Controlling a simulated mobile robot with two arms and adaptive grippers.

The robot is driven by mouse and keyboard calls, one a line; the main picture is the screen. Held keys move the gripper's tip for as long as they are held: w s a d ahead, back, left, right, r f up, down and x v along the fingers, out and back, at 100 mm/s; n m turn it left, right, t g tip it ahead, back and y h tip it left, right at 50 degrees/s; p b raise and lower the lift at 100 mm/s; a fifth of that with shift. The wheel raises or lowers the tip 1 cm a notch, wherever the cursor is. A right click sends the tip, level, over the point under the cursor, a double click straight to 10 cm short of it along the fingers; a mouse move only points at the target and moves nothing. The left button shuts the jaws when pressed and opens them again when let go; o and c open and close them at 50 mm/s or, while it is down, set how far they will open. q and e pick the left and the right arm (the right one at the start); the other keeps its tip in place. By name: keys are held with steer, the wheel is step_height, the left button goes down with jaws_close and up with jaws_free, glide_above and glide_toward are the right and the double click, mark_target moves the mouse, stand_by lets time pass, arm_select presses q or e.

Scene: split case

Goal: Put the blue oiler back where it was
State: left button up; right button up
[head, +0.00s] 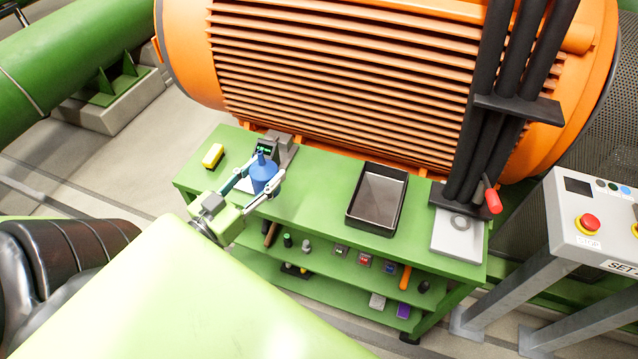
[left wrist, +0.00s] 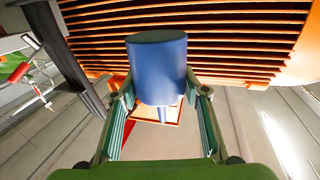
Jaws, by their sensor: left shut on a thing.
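The blue oiler (head: 263,175) is a blue cylinder with a narrow top, near the left part of the green bench top (head: 320,205). My left gripper (head: 258,178) is shut on it, one finger on each side. In the left wrist view the blue oiler (left wrist: 157,68) fills the middle between the fingers of my left gripper (left wrist: 160,105). I cannot tell whether its base touches the bench. A pale plate shows on the bench just beside and behind it. My right gripper is not in view.
A grey device with a small screen (head: 284,150) stands close behind the oiler. A yellow block (head: 213,156) lies to the left. A black-rimmed tray (head: 352,214) and a grey plate with a ring (head: 444,240) are to the right. Shelves below hold several small items.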

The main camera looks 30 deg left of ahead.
arm_select(q)
steer(key=shift+w+a, duration=0.1)
steer(key=shift+a, duration=0.3)
steer(key=shift+w+f, duration=0.1)
steer(key=shift+w, duration=0.1)
steer(key=w+d+f+b, duration=0.1)
steer(key=w+d+f, duration=0.1)
steer(key=w+f, duration=0.1)
steer(key=w+d+f+b, duration=0.1)
steer(key=w+d+f, duration=0.1)
steer(key=w+f, duration=0.1)
steer(key=w+d+f+b, duration=0.1)
steer(key=w+d+f, duration=0.2)
steer(key=w, duration=0.2)
steer(key=shift+w+f+b, duration=0.1)
steer(key=shift+f+b, duration=0.15)
steer(key=shift+b, duration=0.05)
steer(key=shift+w+d+f+b, duration=0.15)
steer(key=shift+f+b, duration=0.25)
steer(key=shift+f, duration=1.25)
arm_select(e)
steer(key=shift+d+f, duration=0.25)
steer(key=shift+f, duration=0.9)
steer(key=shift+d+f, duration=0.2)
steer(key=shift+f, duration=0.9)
